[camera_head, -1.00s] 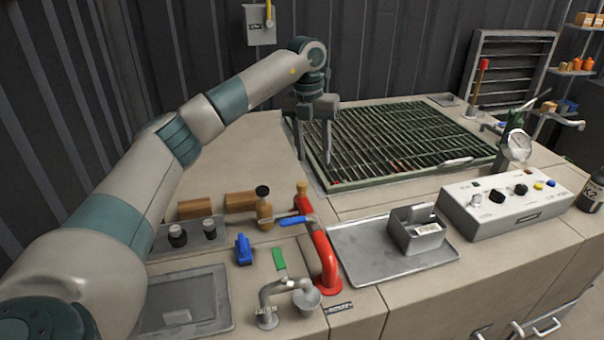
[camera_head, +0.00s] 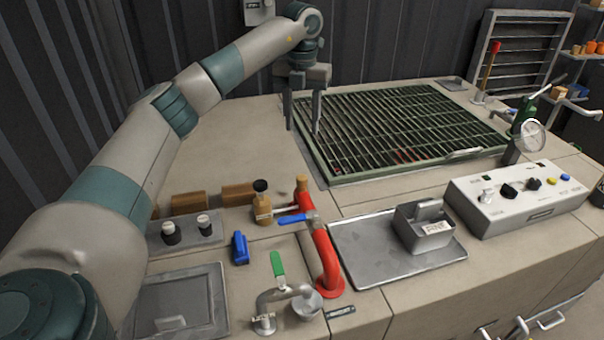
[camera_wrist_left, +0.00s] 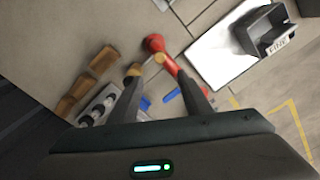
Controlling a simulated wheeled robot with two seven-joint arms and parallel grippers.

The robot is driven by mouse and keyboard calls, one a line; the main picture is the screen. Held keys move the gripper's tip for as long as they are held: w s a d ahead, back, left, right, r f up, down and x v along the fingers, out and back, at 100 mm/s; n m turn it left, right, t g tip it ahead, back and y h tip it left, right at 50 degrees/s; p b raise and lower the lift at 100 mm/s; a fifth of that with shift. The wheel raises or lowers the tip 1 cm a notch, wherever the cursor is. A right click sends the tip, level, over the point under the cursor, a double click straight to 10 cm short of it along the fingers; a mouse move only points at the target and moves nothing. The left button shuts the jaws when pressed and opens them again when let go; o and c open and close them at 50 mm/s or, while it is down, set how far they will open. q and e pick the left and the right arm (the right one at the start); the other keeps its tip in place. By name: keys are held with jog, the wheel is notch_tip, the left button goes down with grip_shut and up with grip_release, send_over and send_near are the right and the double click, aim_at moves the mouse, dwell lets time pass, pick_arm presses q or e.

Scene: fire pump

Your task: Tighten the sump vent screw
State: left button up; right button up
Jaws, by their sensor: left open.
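My left gripper (camera_head: 303,128) is open and empty, pointing down over the left edge of the grate (camera_head: 365,176). In the left wrist view its two fingers (camera_wrist_left: 160,78) are spread apart, with the worktop beyond. No part is labelled as the sump vent screw, and I cannot tell which one it is. Small fittings stand on the worktop in front of the gripper: a brass valve with a black top (camera_head: 262,207), a red pipe (camera_head: 325,258) with a blue lever (camera_head: 293,219), and two black knobs with pale tops (camera_head: 169,233) on a plate. My right gripper is not in view.
A metal tray (camera_head: 365,265) holds a grey labelled bin (camera_head: 424,229). A white control box (camera_head: 518,202) and a round gauge (camera_head: 530,136) stand at the right. A green-handled tap (camera_head: 278,265) and a blue block (camera_head: 240,248) stand in front. The worktop left of the grate is clear.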

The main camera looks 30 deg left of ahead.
pick_arm(q)
jog(key=f, duration=0.1)
jog(key=p, duration=0.3)
send_over(302, 177)
notch_tip(302, 177, down, 8)
jog(key=shift+f, duration=0.1)
notch_tip(302, 177, down, 6)
jog(key=shift+f+p, duration=0.25)
jog(key=shift+p, duration=0.75)
jog(key=shift+f, duration=0.7)
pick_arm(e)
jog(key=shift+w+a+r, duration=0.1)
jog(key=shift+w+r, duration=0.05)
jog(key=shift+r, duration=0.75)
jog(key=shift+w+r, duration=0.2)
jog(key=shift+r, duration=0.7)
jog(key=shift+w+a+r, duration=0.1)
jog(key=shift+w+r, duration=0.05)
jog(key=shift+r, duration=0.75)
pick_arm(q)
jog(key=c, duration=0.9)
jog(key=shift+c, duration=0.7)
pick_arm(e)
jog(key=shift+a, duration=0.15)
